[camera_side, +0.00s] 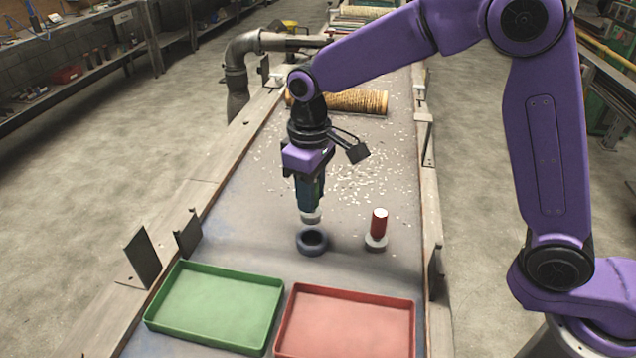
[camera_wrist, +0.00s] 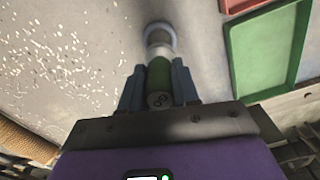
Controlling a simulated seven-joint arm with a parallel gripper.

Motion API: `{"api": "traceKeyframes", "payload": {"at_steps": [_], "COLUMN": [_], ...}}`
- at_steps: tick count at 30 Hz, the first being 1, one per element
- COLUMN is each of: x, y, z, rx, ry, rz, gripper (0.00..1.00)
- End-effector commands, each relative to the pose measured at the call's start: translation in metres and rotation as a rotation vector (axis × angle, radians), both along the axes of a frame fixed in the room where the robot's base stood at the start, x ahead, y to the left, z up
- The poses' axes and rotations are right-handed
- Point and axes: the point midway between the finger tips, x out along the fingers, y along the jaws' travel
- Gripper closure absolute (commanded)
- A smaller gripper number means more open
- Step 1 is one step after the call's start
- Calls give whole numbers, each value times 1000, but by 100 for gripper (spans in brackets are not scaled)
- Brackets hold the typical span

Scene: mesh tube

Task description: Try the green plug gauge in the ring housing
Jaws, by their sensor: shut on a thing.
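The ring housing (camera_side: 312,242) is a dark blue-grey ring lying on the bench top, and it also shows at the top of the wrist view (camera_wrist: 174,37). My gripper (camera_side: 311,203) is shut on the green plug gauge, whose green handle (camera_wrist: 158,76) shows between the fingers in the wrist view. The gauge's pale grey end (camera_side: 311,217) points down, just above the ring in the side view. I cannot tell whether it is exactly centred over the hole. The fingers hide most of the handle in the side view.
A red plug gauge (camera_side: 379,222) stands upright on a grey base right of the ring. A green tray (camera_side: 159,312) and a red tray (camera_side: 412,330) lie at the near end. Pale chips scatter the bench behind, and a mesh tube (camera_side: 345,101) lies farther back.

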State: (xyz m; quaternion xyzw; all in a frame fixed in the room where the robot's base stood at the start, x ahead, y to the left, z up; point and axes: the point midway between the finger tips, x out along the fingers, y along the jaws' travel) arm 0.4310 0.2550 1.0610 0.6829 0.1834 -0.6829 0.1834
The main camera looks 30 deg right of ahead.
Motion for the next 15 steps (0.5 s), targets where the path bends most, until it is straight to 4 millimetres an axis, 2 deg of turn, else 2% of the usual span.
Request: {"api": "traceKeyframes", "payload": {"at_steps": [15], "x": [0], "y": [-1], "z": [-40], "rx": [0], "ry": [0], "rz": [-1], "gripper": [100]}}
